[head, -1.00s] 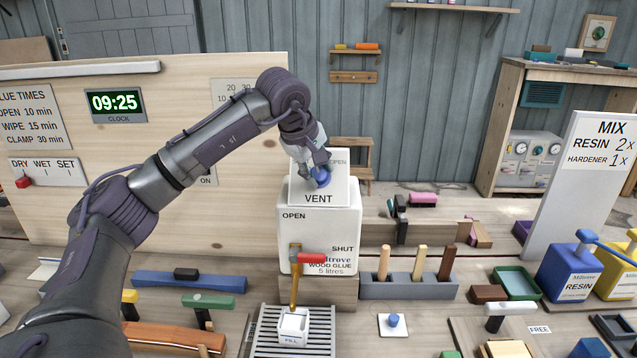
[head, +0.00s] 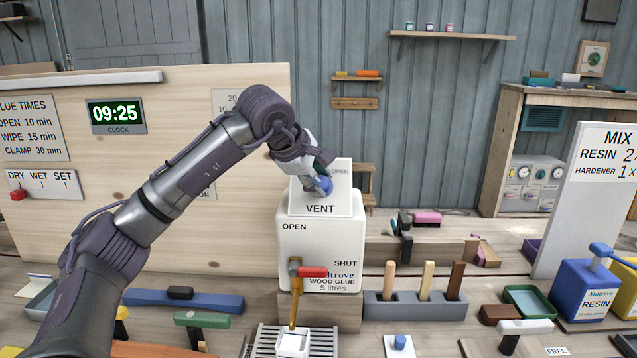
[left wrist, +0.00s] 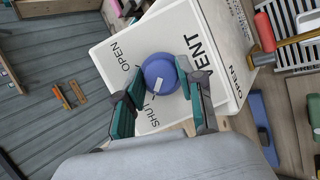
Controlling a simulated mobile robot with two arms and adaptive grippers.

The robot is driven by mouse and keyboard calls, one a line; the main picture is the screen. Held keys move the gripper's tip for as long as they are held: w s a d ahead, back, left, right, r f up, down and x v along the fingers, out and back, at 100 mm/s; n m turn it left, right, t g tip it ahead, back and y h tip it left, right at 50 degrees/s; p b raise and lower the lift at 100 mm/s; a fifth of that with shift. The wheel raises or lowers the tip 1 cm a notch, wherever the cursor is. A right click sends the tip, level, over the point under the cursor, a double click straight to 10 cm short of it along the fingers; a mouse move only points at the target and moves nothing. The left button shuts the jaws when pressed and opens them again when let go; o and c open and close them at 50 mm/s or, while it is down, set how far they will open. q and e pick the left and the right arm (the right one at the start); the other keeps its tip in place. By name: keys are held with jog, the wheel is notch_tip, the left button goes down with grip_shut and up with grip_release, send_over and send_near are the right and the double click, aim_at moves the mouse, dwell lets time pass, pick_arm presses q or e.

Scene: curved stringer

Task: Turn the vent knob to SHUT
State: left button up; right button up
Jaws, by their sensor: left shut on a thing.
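The blue vent knob (head: 325,185) is on the white VENT plate (head: 335,209) atop the white glue container (head: 318,246). My left gripper (head: 318,178) is shut on the knob, partly covering it in the head view. In the left wrist view, my left gripper's teal fingers (left wrist: 160,82) lie on either side of the round knob (left wrist: 163,70). The knob bears a white mark near its lower-left edge, on the side of the SHUT label (left wrist: 148,114). The OPEN label (left wrist: 125,60) is further up the plate. I cannot tell the mark's exact angle. My right gripper is out of view.
A red-handled tap (head: 308,272) juts from the container's front above a small white cup (head: 293,343). A grey block with upright handles (head: 415,309) stands to the right. A wooden board with a clock (head: 117,115) stands behind my left arm.

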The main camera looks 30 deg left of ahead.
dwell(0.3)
pick_arm(q)
jog(key=o, duration=1.1)
jog(key=shift+o, duration=0.2)
jog(key=shift+s+r, duration=0.1)
jog(key=shift+r, duration=0.05)
jog(key=v, duration=1.1)
jog(key=shift+s+r, duration=0.25)
jog(key=shift+f, duration=0.1)
